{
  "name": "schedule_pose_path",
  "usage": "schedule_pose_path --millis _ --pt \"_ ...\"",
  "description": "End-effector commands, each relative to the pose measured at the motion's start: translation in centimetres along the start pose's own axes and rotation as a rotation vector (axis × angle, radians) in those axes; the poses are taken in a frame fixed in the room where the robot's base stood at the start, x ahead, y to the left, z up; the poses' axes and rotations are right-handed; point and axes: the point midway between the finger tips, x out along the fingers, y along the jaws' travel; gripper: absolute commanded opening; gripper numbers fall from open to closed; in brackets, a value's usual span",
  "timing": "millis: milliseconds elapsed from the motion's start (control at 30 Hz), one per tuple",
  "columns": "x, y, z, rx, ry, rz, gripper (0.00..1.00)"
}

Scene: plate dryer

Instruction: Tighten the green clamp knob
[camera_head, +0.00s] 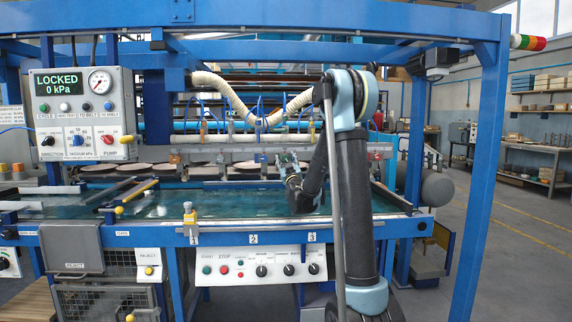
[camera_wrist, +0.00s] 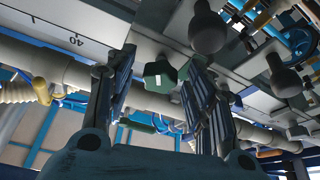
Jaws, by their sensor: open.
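The green clamp knob (camera_wrist: 160,76) shows in the wrist view as a dark green lobed knob with a pale mark, on the underside of a grey bar. My gripper (camera_wrist: 161,57) is open, with one finger on each side of the knob in the picture. I cannot tell whether either finger touches it or how far in depth the knob lies. In the head view my gripper (camera_head: 288,160) is in front of the grey bar behind the blue-green bed. I cannot make out the green knob there; the gripper may hide it.
Several dark knobs (camera_wrist: 207,30) hang to the right of the green one. A ribbed cream hose (camera_wrist: 22,90) is at the left. The display panel (camera_head: 57,83) reads LOCKED, 0 kPa. Blue frame posts (camera_head: 484,150) stand at the right. Open floor lies beyond.

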Motion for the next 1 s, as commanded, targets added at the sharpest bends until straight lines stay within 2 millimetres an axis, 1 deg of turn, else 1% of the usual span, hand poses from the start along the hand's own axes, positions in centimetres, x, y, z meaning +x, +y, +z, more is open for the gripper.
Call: schedule_pose_path --millis 33,67,100,167,200,233,467,667,867,1000 --pt "-0.01 0.00 0.00 0.000 0.000 0.000 0.47" --pt "-0.01 0.00 0.00 0.000 0.000 0.000 0.40" --pt "-0.01 0.00 0.00 0.000 0.000 0.000 0.31" --pt "-0.01 -0.01 0.00 0.000 0.000 0.000 0.17" --pt "-0.01 -0.01 0.00 0.000 0.000 0.000 0.08" --pt "-0.01 -0.01 0.00 0.000 0.000 0.000 0.05" --pt "-0.01 -0.03 -0.01 0.005 0.000 0.002 0.05" --pt "0.00 -0.10 -0.02 0.051 0.000 0.020 0.05" --pt "0.01 -0.21 -0.04 0.158 0.000 0.064 0.05" --pt "0.03 -0.29 -0.05 0.266 0.000 0.109 0.05"
